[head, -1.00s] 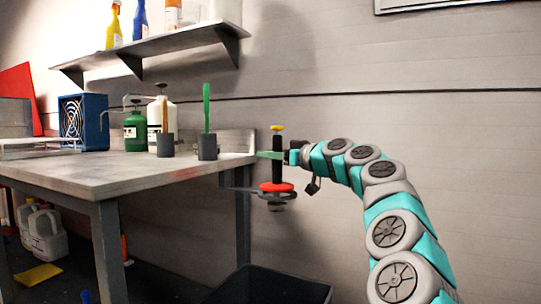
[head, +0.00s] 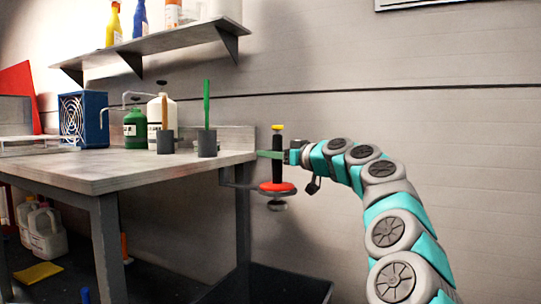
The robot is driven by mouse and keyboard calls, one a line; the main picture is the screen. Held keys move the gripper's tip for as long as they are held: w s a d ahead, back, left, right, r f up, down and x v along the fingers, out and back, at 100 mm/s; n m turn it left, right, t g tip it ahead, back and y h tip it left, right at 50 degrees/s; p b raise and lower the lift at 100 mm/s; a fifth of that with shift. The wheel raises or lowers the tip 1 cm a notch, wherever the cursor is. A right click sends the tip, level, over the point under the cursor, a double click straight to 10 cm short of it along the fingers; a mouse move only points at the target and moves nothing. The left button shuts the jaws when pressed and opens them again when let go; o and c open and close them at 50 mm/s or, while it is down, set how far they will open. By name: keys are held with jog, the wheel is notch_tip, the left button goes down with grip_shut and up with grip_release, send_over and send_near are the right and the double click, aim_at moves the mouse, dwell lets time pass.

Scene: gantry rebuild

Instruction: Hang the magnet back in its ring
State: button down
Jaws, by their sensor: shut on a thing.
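The magnet is an upright black rod (head: 277,168) with a yellow cap (head: 277,127) on top, a red disc (head: 277,187) low down and a grey end (head: 277,206) below the disc. My gripper (head: 277,155), with green fingers, is shut on the black rod from the right, below the cap. The ring's dark bracket (head: 236,185) juts right from the table's side and reaches the red disc. The ring itself is mostly hidden there. The grey end shows below bracket level. I cannot tell whether the disc rests on the ring.
The grey workbench (head: 110,172) stands left of the magnet, with dark cups (head: 207,144), bottles (head: 135,130) and a blue fan box (head: 84,120) on it. A dark bin (head: 275,284) stands on the floor below. A shelf (head: 150,48) hangs above. The wall is close behind.

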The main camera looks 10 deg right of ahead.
jog(key=shift+f, duration=0.15)
jog(key=shift+c, duration=2.4)
grip_release()
